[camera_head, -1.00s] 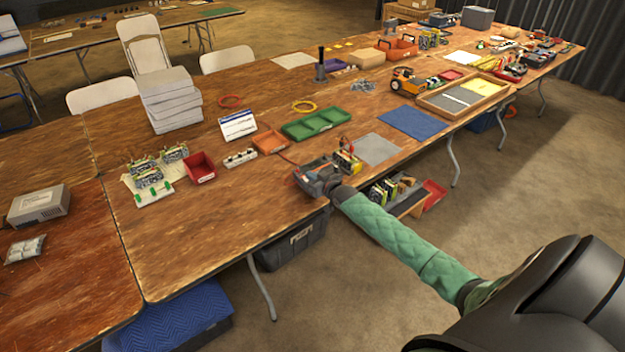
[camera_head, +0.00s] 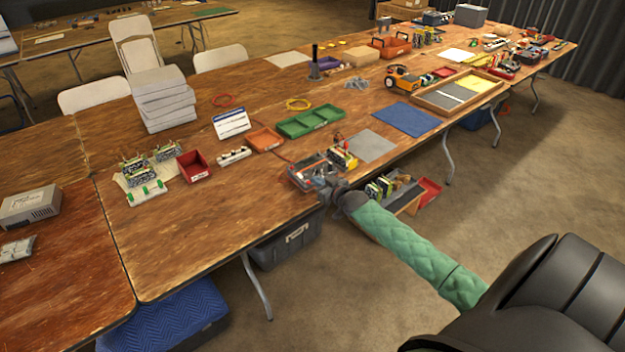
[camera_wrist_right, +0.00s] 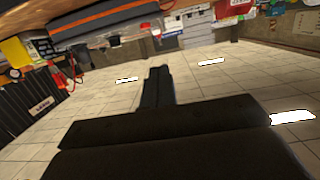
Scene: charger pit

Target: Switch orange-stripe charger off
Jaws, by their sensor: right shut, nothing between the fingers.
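The charger (camera_head: 305,174) is a dark box at the front edge of the long wooden table in the head view. In the right wrist view, a dark body with an orange stripe (camera_wrist_right: 100,20) fills the upper left, close to the camera. My right gripper (camera_head: 327,190) is at the table edge, just beside the charger's front right. Its fingers (camera_wrist_right: 158,78) are shut and empty, with the striped body above and left of them. I cannot tell whether they touch it. The switch is not distinguishable. My left gripper is not in view.
Battery packs (camera_head: 342,158) stand right behind the charger. An orange tray (camera_head: 264,139), a green tray (camera_head: 310,121) and a grey mat (camera_head: 369,146) lie around it. Below the edge is a shelf with more packs (camera_head: 380,188) and a dark bin (camera_head: 285,246).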

